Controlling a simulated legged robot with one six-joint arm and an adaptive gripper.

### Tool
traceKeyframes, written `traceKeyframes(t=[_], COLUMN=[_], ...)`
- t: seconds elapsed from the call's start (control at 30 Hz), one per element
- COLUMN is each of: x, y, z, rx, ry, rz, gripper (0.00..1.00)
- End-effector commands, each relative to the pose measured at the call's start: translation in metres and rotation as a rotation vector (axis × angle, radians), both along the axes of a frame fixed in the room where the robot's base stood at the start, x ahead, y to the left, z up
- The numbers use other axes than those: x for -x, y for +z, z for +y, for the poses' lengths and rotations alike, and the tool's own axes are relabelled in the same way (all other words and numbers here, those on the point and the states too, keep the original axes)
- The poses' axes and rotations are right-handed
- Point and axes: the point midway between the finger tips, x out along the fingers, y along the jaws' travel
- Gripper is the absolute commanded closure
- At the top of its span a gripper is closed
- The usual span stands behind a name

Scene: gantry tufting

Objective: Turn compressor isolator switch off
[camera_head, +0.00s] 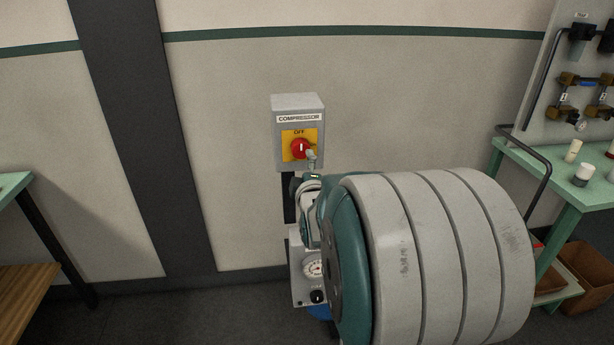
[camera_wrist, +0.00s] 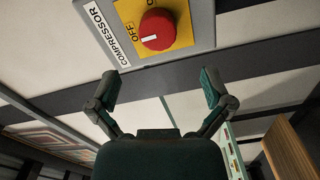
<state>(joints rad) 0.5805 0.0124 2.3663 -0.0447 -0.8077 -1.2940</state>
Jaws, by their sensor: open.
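The compressor isolator is a grey wall box (camera_head: 284,150) labelled COMPRESSOR, with a yellow plate and a red rotary knob (camera_head: 300,149). OFF is printed above the knob. The knob's white mark stands upright, towards OFF. In the wrist view the knob (camera_wrist: 158,28) is at the top, and its mark again points towards OFF. My gripper (camera_wrist: 160,88) is open and empty, its two fingers apart below the box in that view. In the head view a fingertip shows at the knob's lower right; contact cannot be told.
A panel with a gauge (camera_head: 314,268) is below the box, partly hidden by my arm. A green bench (camera_head: 560,170) with small items and pipework stands at right, with brown bins (camera_head: 590,270) below. Another table (camera_head: 14,185) is at left. Floor at lower left is clear.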

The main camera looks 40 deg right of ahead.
Motion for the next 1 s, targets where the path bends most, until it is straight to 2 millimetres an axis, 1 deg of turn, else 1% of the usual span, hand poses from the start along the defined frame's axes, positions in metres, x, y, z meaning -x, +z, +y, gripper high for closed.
traceKeyframes(t=[0.03,0.1,0.2,0.3,0.87,0.97,1.0], x=[0.008,0.016,0.025,0.029,0.030,0.028,0.027], y=[0.000,0.000,0.000,0.000,0.000,0.000,0.000], z=[0.005,0.010,0.016,0.018,0.020,0.029,0.037], rx=[0.001,0.001,0.001,0.001,-0.003,-0.051,-0.091], ry=[0.000,0.000,0.001,0.001,0.001,0.017,0.031], rz=[-0.001,-0.001,-0.001,-0.001,0.000,0.007,0.013], gripper=[0.00,0.00,0.00,0.00,0.00,0.00,0.00])
